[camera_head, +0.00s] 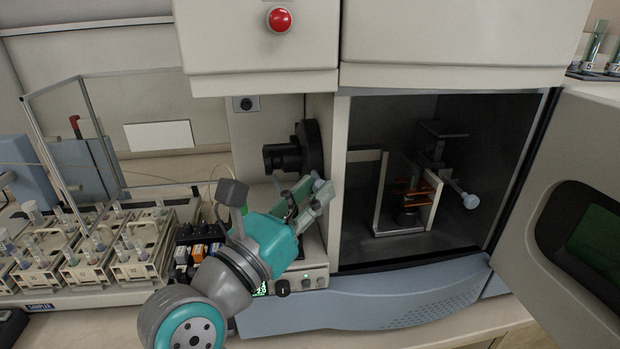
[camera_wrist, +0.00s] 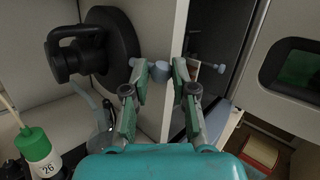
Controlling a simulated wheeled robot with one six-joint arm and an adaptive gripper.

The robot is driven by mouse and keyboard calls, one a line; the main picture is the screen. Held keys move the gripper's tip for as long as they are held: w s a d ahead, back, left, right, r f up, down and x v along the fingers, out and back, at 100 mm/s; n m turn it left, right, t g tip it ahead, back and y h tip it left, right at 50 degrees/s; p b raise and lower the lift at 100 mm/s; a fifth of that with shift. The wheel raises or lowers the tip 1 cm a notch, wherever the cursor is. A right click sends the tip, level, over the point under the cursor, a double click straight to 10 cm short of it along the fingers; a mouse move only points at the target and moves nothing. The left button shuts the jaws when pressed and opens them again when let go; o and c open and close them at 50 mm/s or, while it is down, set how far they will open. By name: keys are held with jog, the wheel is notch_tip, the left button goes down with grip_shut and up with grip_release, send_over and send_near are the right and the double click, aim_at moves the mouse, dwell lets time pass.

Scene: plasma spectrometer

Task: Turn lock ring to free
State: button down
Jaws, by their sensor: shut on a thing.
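My gripper (camera_head: 306,194) is beside the instrument's side wall, left of the open chamber. In the wrist view my gripper (camera_wrist: 161,74) has a pale blue-grey knob (camera_wrist: 160,71) between its fingertips and is shut on it. The knob also shows in the head view (camera_head: 319,185) at the fingertips. A black round fitting (camera_wrist: 112,46) with a cylindrical front part is on the wall to the left; it also shows in the head view (camera_head: 309,147). I cannot tell which part is the lock ring; the knob's mounting is partly hidden by my fingers.
The open chamber (camera_head: 385,249) holds a coil assembly and another pale knob (camera_head: 470,201). Its door (camera_head: 570,180) stands open at the right. Sampler racks (camera_head: 120,262) fill the left bench. A green-capped bottle (camera_wrist: 35,147) stands lower left in the wrist view.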

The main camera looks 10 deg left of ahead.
jog(key=shift+w+d+f+m+t+h, duration=0.1)
jog(key=shift+f+m+t+h, duration=0.4)
jog(key=shift+f+m+h, duration=0.7)
jog(key=shift+f, duration=0.3)
jog(key=c, duration=1)
grip_release()
jog(key=shift+o, duration=0.2)
jog(key=v, duration=1.2)
jog(key=shift+d+r, duration=0.1)
